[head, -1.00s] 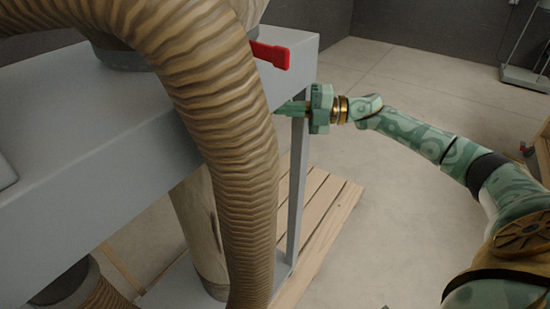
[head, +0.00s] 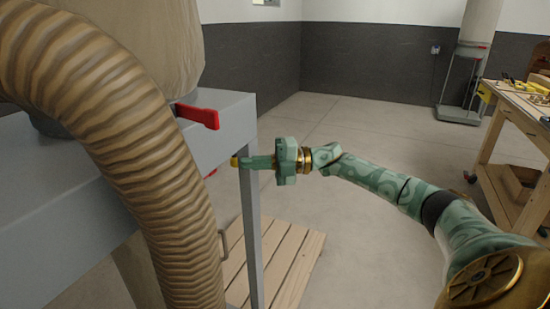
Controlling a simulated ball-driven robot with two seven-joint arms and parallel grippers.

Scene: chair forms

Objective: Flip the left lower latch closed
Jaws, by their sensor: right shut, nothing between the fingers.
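A red latch (head: 198,115) sticks out at the top edge of the grey metal machine frame (head: 228,122), pointing right. I cannot tell whether it is the left lower latch. Part of it is hidden behind the ribbed brown hose. My right gripper (head: 236,161) is shut and empty. It points left, just below and to the right of the red latch, close to the grey frame's side, and seems apart from the latch. My left gripper is not in view.
The thick ribbed hose (head: 130,140) fills the left side. A wooden pallet (head: 275,262) lies under the frame near a grey leg (head: 251,225). A wooden workbench (head: 520,110) stands at the right. Open floor (head: 370,140) lies between.

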